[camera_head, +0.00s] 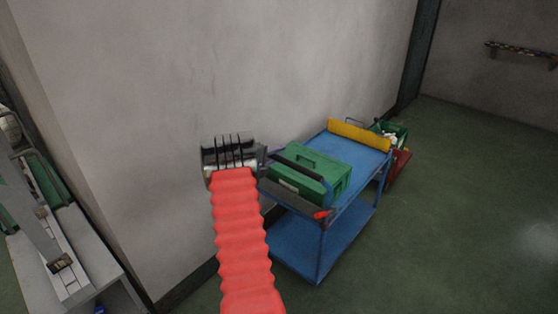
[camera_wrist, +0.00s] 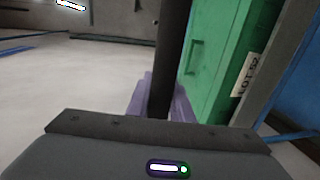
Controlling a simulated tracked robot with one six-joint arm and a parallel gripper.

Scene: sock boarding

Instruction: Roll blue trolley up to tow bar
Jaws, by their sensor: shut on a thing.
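The blue trolley (camera_head: 345,225) has two shelves and stands beside the pale wall. My gripper (camera_head: 264,158) is at the trolley's near end, partly hidden by my wrist. In the wrist view, my purple fingers (camera_wrist: 160,100) are shut around a dark bar (camera_wrist: 170,55), which looks like the trolley's push handle. The green case (camera_wrist: 210,60) is close beside it. I cannot make out a tow bar.
Past the trolley's far end, a green crate (camera_head: 393,130) with pale contents stands by a red low thing (camera_head: 399,168). Open green floor (camera_head: 455,215) lies to the right. A grey bench (camera_head: 70,255) stands at left. A rack (camera_head: 520,50) hangs on the far wall.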

